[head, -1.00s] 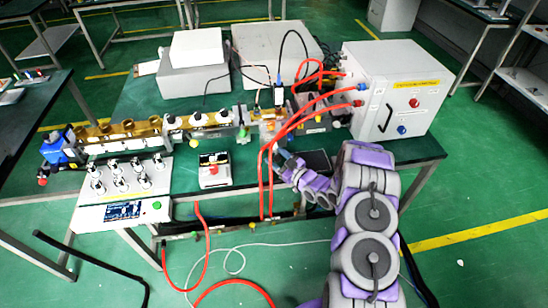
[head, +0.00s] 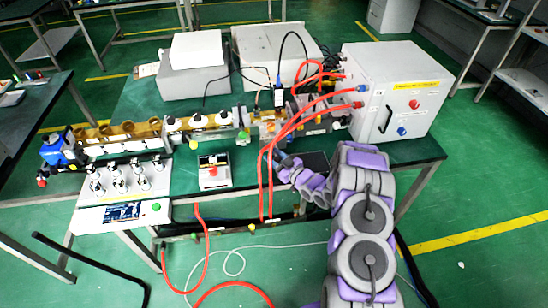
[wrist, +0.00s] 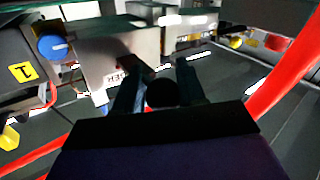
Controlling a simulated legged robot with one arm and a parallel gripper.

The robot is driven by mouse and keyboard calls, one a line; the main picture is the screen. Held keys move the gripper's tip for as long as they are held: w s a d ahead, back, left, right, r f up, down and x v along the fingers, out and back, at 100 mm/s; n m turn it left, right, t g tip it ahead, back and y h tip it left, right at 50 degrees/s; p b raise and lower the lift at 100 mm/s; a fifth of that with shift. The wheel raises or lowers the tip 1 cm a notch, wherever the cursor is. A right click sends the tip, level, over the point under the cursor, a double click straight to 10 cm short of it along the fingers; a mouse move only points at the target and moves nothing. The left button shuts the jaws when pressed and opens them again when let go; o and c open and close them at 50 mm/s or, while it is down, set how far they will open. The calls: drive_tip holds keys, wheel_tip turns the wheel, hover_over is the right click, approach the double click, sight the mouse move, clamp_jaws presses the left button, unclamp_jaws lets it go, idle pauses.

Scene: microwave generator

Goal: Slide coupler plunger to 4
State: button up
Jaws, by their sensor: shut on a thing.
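My gripper (head: 280,160) is at the front of the waveguide assembly, just right of the small white box with the red knob. In the wrist view my gripper (wrist: 160,88) has its two dark fingers on either side of a dark round knob (wrist: 162,94), which looks like the end of the coupler plunger, and is shut on it. A grey metal block (wrist: 118,60) stands just beyond the fingers. The plunger's shaft and its scale numbers cannot be read. In the head view red hoses and my arm hide the held part.
Red hoses (head: 310,118) run from the grey cabinet (head: 395,92) down past my gripper; one passes close on the right in the wrist view (wrist: 285,72). A blue knob (wrist: 53,47) is at the left. The small white box (head: 214,172) stands left of my gripper.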

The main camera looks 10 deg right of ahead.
drive_tip(key=shift+a, duration=0.1)
clamp_jaws()
drive_tip(key=shift+s+p, duration=0.55)
drive_tip(key=shift+p, duration=0.05)
drive_tip(key=o, duration=0.9)
unclamp_jaws()
drive_tip(key=shift+a, duration=0.1)
drive_tip(key=shift+o, duration=0.2)
drive_tip(key=shift+s+d, duration=0.35)
drive_tip(key=shift+d, duration=0.05)
drive_tip(key=p+v, duration=0.2)
drive_tip(key=v, duration=1.4)
drive_tip(key=shift+p, duration=0.3)
